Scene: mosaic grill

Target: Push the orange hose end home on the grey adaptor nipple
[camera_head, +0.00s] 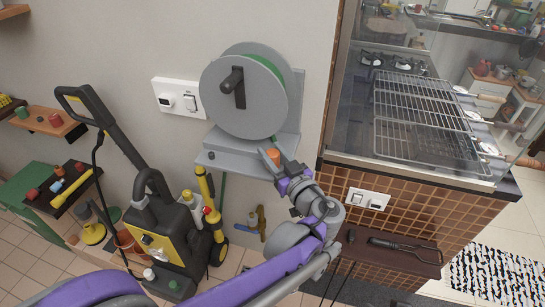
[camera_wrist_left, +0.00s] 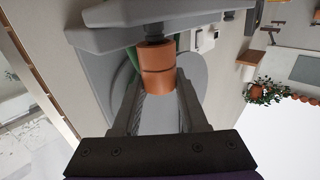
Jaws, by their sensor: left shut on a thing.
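The orange hose end (camera_head: 273,154) is a short banded cylinder beside the grey shelf under the reel. It shows larger in the left wrist view (camera_wrist_left: 158,62). My left gripper (camera_head: 271,161) is shut on it, with one finger on each side in the left wrist view (camera_wrist_left: 158,90). The grey adaptor nipple (camera_wrist_left: 153,31) appears as a dark grey stub between the orange end and the grey shelf. The orange end is in line with it and close against it; how far it sits on the nipple is hidden. My right gripper is not in view.
A grey hose reel (camera_head: 240,95) with green hose is on the wall above the grey shelf (camera_head: 225,160). A pressure washer (camera_head: 160,240) stands at left. The tiled grill counter (camera_head: 400,205) is close on the right. A tap (camera_head: 257,222) is below the reel.

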